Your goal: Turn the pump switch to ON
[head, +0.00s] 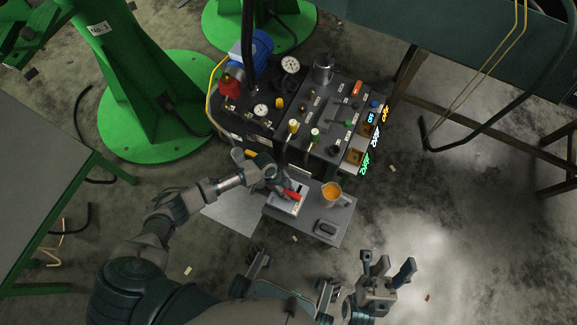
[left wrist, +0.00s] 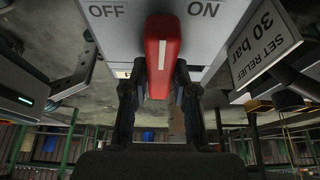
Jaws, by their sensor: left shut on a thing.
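The pump switch is a white box (head: 284,207) with a red lever (head: 292,195) on the small grey table. In the left wrist view the red lever (left wrist: 161,55) stands between the labels OFF and ON on the pale switch plate (left wrist: 222,30). My left gripper (head: 283,189) reaches over the box. Its fingers (left wrist: 161,75) are on both sides of the lever and shut on it; they hide part of its sides. My right gripper (head: 385,270) is open and empty, low in the head view, apart from the table.
The black panel (head: 325,125) with gauges and knobs stands behind. A "SET RELIEF 30 bar" sign (left wrist: 265,40) is close on the right.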

